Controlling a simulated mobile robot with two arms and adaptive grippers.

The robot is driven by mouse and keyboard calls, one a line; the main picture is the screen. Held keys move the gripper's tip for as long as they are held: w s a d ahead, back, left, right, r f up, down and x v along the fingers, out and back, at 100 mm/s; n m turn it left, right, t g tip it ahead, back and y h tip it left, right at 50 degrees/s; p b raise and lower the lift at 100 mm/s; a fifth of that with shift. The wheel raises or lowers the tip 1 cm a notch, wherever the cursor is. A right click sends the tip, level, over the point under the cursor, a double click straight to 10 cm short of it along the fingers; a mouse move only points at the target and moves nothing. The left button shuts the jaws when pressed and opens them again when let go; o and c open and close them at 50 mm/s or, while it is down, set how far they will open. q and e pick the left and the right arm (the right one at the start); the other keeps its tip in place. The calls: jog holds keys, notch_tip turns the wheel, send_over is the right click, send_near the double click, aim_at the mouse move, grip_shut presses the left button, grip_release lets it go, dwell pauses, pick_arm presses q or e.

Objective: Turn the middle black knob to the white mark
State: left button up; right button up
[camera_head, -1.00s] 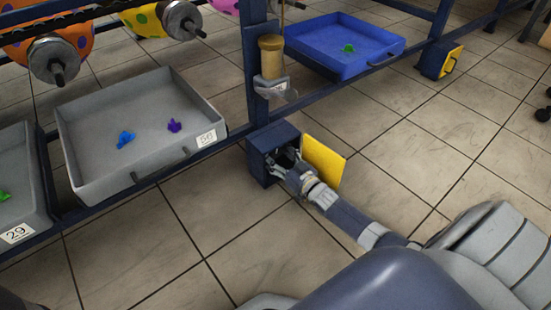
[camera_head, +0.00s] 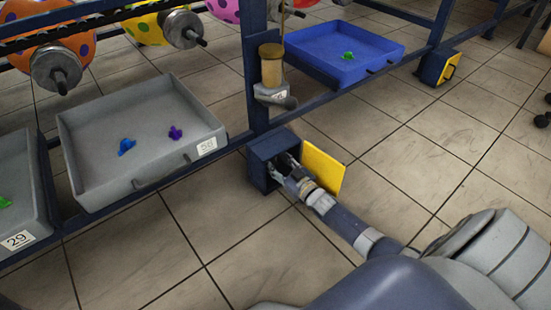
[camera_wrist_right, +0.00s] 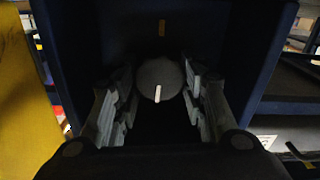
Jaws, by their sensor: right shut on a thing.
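The knob (camera_wrist_right: 160,77) is a round dark grey disc inside an open dark blue box (camera_head: 261,168). A white line on its face points downward in the right wrist view. A small dull yellowish mark (camera_wrist_right: 162,29) is on the back wall above the knob. My right gripper (camera_wrist_right: 159,84) reaches into the box with one finger on each side of the knob, shut on it. In the head view my right gripper (camera_head: 287,163) is partly hidden by the box. My left gripper is not in view.
The box's yellow door (camera_head: 324,167) stands open to the right of my arm. A grey tray (camera_head: 75,152) with small blue and purple pieces is on the left. A blue tray (camera_head: 350,62) with a green piece is behind. The tiled floor at front is clear.

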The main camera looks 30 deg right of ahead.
jog(key=shift+n, duration=0.6)
jog(key=o, duration=1.1)
jog(key=shift+c, duration=0.2)
jog(key=shift+s, duration=0.15)
jog(key=s, duration=0.7)
jog(key=s+d, duration=0.1)
jog(key=s, duration=0.3)
jog(key=shift+s, duration=0.35)
